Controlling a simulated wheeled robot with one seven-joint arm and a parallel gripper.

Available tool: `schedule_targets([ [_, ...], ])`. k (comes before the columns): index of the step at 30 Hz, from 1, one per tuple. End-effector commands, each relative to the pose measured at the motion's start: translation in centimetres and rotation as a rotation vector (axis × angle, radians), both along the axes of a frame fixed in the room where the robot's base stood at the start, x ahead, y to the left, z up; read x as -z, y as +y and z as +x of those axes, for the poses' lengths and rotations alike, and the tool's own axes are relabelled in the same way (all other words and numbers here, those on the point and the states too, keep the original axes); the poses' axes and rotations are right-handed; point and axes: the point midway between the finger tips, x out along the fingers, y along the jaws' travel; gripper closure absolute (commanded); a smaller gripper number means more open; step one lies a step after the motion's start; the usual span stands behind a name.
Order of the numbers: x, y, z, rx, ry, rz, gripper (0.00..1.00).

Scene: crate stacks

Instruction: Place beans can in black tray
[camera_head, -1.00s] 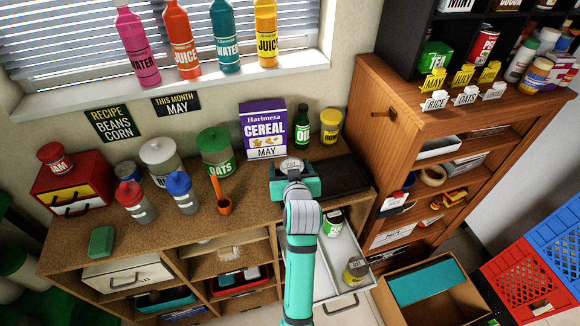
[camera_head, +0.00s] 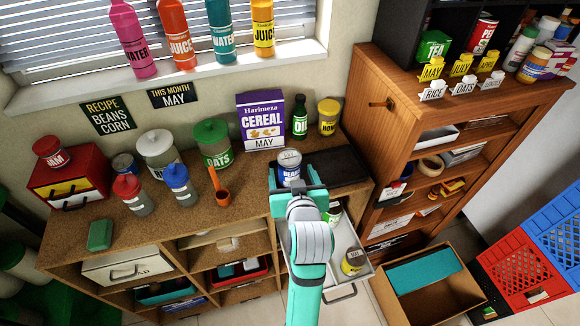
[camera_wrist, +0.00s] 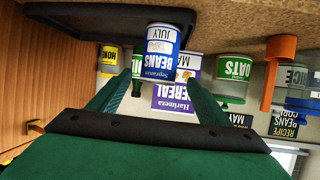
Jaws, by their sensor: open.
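The beans can (camera_head: 289,167) is blue and white and stands upright at the left end of the black tray (camera_head: 345,168) on the counter. In the wrist view, which is upside down, the can (camera_wrist: 163,50) reads "BEANS JULY" and its base overlaps the dark tray (camera_wrist: 95,22) near one end. My gripper (camera_head: 291,182) is on the near side of the can. Its fingers are spread wide and empty in the wrist view (camera_wrist: 156,98), with the can just beyond the tips. The gripper hides the near part of the tray in the head view.
A cereal box (camera_head: 261,121), an oil bottle (camera_head: 299,118) and a honey jar (camera_head: 328,117) stand behind the tray. An orange scoop (camera_head: 221,191) and an oats canister (camera_head: 211,146) are to the left. An open drawer (camera_head: 347,252) with cans juts out below.

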Motion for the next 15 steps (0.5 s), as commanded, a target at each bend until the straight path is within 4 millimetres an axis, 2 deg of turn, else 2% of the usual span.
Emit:
schedule_targets([
  [8,-0.1,-0.2,-1.1,0.003,0.002,0.001,0.29],
  [11,1.0,-0.2,-1.7,0.011,0.003,0.007,0.29],
  [15,4.2,-0.3,-3.6,0.039,-0.001,0.022,0.29],
])
